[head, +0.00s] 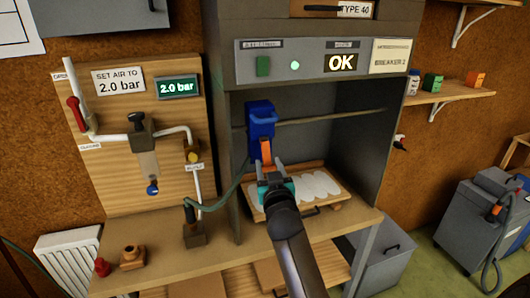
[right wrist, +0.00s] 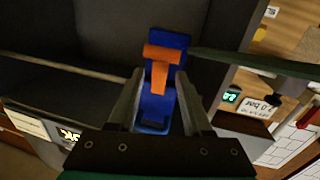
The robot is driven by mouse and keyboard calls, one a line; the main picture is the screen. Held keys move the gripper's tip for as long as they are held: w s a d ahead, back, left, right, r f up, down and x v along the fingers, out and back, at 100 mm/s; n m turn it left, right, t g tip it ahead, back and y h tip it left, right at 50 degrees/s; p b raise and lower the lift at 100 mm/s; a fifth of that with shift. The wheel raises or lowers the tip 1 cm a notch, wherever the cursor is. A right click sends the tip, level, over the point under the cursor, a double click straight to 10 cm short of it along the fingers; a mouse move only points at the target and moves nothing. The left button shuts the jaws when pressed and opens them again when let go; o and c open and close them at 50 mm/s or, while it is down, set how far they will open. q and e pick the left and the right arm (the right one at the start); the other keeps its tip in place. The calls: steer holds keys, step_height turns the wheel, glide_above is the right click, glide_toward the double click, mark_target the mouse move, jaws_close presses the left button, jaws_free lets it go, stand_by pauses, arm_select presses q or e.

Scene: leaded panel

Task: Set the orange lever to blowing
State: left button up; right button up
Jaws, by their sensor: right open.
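The orange lever (head: 266,151) is on the front of a blue tool body (head: 261,119) hanging inside the grey cabinet. In the right wrist view the lever (right wrist: 160,66) is T-shaped, its crossbar at the top and its stem running down over the blue body (right wrist: 158,112). My right gripper (head: 268,168) is just below the lever in the head view. Its fingers are apart, and in the right wrist view the stem's lower end shows between the open fingertips (right wrist: 161,82). I cannot tell whether either finger touches it. My left gripper is in neither view.
A wooden tray (head: 330,201) with pale pieces lies under the tool on the cabinet floor. A rod (head: 335,116) crosses behind the tool. A green hose (head: 222,200) runs left to the bench. A pipe board (head: 110,175) stands left.

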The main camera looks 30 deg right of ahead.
steer(key=x, duration=0.7)
steer(key=shift+c, duration=0.2)
jaws_close()
steer(key=shift+f, duration=0.1)
stand_by(1.3)
